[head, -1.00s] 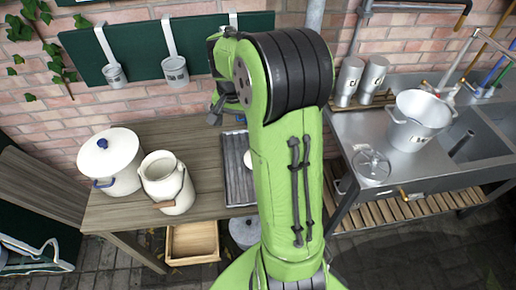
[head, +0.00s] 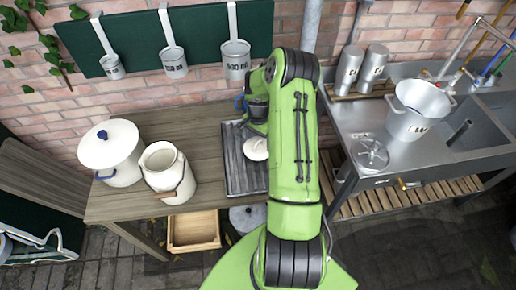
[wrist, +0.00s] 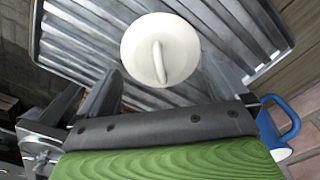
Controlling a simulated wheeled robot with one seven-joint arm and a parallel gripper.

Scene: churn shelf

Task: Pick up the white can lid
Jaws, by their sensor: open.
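The white can lid (head: 255,148) is round with a raised bar handle. It lies on the ribbed metal tray (head: 236,178) on the wooden table, handle up. In the wrist view the white can lid (wrist: 140,45) is at the top middle, with the ribbed tray (wrist: 75,45) under it. My gripper (wrist: 163,88) is open and empty, its two fingers spread on either side just below the lid in the picture; they look apart from it. In the head view my arm partly hides the gripper and the tray's right side.
An open cream can (head: 162,165) and a lidded white pot (head: 110,150) stand left of the tray. A blue-handled item (wrist: 280,120) is close to my gripper's right side. Dippers (head: 236,60) hang behind. A metal sink counter (head: 345,120) is at right.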

